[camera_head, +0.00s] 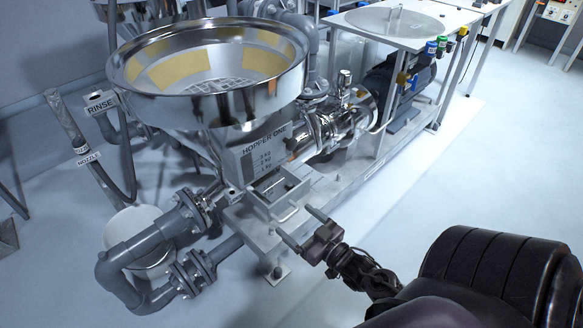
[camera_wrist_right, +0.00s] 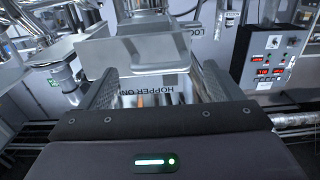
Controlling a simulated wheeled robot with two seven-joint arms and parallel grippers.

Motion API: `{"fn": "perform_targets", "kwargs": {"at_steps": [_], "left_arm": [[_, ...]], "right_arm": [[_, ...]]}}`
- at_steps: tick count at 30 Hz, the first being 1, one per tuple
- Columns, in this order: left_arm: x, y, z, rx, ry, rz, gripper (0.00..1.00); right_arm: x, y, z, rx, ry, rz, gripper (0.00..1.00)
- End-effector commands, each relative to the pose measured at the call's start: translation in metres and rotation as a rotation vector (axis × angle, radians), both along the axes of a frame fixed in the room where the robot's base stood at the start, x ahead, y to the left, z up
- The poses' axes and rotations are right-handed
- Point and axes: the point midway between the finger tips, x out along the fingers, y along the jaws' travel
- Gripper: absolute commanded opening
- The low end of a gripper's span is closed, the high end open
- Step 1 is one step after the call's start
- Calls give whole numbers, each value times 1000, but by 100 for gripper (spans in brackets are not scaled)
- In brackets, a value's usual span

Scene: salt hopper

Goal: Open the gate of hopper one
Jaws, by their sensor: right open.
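Hopper one (camera_head: 208,75) is a wide steel funnel with yellow panels inside. Its label plate (camera_head: 263,150) reads HOPPER ONE with kg marks. Below the plate is the gate (camera_head: 272,190), a small metal frame with a pale bar handle (camera_head: 288,214) at its front. My right gripper (camera_head: 299,224) is open, its two fingers pointing at the gate from the lower right, near the handle. I cannot tell if they touch it. In the right wrist view a grey metal part (camera_wrist_right: 145,56) lies just ahead between the open fingers (camera_wrist_right: 155,80). My left gripper is out of view.
Grey flanged pipes (camera_head: 150,245) run left of the gate. A rinse nozzle hose (camera_head: 70,125) hangs at the left. A motor (camera_head: 400,85) and a white table (camera_head: 400,25) stand at the back right. The floor at the front is clear.

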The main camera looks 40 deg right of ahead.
Motion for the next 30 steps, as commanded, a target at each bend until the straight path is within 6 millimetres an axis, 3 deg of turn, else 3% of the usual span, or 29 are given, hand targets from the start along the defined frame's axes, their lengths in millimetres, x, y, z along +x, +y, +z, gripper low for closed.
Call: {"fn": "perform_targets", "kwargs": {"at_steps": [3,9,30], "left_arm": [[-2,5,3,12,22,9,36],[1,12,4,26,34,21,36],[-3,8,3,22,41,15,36]], "right_arm": [[-22,-2,1,0,3,-1,86],[-41,-3,0,0,0,-1,86],[-40,0,-3,-1,26,-4,86]]}}
